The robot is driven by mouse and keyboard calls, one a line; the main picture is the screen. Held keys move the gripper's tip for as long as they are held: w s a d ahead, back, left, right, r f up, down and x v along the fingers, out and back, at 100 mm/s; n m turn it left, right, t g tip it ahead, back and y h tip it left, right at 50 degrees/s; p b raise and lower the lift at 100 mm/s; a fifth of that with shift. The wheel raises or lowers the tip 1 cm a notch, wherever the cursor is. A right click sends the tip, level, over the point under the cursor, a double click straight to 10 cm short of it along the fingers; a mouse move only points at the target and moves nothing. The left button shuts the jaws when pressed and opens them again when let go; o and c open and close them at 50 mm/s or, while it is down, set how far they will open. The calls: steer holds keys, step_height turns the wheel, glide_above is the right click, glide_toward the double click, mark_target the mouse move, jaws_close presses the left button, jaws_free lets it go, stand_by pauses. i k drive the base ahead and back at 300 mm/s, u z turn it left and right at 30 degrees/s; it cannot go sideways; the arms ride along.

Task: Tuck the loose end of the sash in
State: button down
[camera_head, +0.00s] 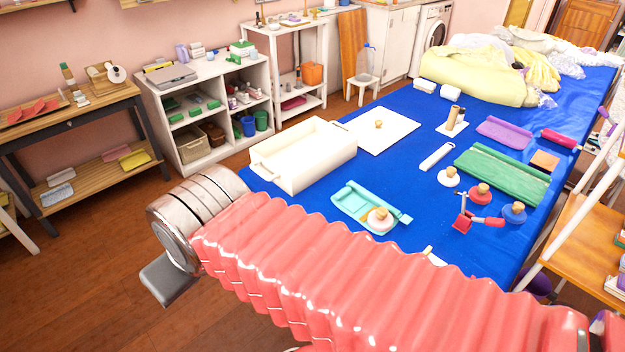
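A small turquoise folded cloth (357,204) lies on the blue-covered table, just beyond my arm. A narrow turquoise strip with a pale tip (404,218) sticks out at its right end; this looks like the sash end. A round pale weight with a wooden knob (380,219) sits at the cloth's near right part. A small tan patch shows beside the weight. My red ribbed arm crosses the foreground, with metal rings and a grey plate at its left end. I see no gripper fingertips.
A cream open tray (304,154) stands left of a white board (380,130). Several knobbed weights, a red tool (463,218) and a green folded cloth (502,173) lie to the right. Yellow and white fabric (478,75) is heaped at the far end. Bare blue table (415,185) shows mid-table.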

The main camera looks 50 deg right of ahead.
mark_target(352, 202)
steer(key=i, duration=1)
steer(key=z, duration=0.15)
